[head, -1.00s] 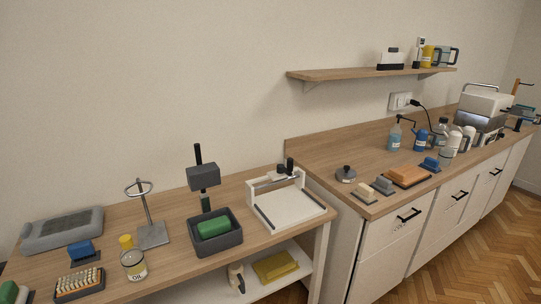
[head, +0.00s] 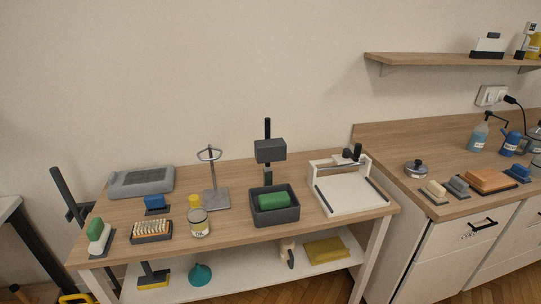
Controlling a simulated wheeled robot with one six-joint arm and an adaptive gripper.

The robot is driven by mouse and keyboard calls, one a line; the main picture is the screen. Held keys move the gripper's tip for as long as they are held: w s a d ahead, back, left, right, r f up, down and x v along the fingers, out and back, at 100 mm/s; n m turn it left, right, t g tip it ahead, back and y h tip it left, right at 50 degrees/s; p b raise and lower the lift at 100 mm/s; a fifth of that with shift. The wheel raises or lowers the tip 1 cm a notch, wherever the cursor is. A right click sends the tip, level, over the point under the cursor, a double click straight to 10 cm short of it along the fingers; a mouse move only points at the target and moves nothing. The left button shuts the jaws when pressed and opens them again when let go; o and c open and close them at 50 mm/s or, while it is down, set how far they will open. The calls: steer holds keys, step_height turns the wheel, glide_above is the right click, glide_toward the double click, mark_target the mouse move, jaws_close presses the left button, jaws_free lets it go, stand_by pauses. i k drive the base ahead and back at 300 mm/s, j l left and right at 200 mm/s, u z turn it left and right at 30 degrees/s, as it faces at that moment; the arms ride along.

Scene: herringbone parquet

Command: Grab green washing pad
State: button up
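A green pad (head: 274,200) lies in a dark grey open tray (head: 287,217) on the wooden table, right of its middle. A second green piece (head: 95,227) sits on top of a white item (head: 101,240) at the table's left front corner. I cannot tell which of the two green things is the washing pad. My gripper is not in view.
The wooden table (head: 240,230) also holds a jar (head: 199,222), a brush (head: 151,231), a metal stand (head: 215,198) and a white frame device (head: 348,195). A lower shelf (head: 225,277) carries a yellow cloth (head: 325,250) and a teal funnel (head: 200,274). A counter stands at the right.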

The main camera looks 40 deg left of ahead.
mark_target(268, 202)
steer(key=k+j+u, duration=0.1)
steer(key=j, duration=0.4)
steer(key=k+j+u, duration=0.15)
steer(key=j, duration=0.35)
steer(key=k+j+u, duration=0.1)
steer(key=j, duration=0.4)
steer(key=k+j+u, duration=0.1)
steer(key=j, duration=0.45)
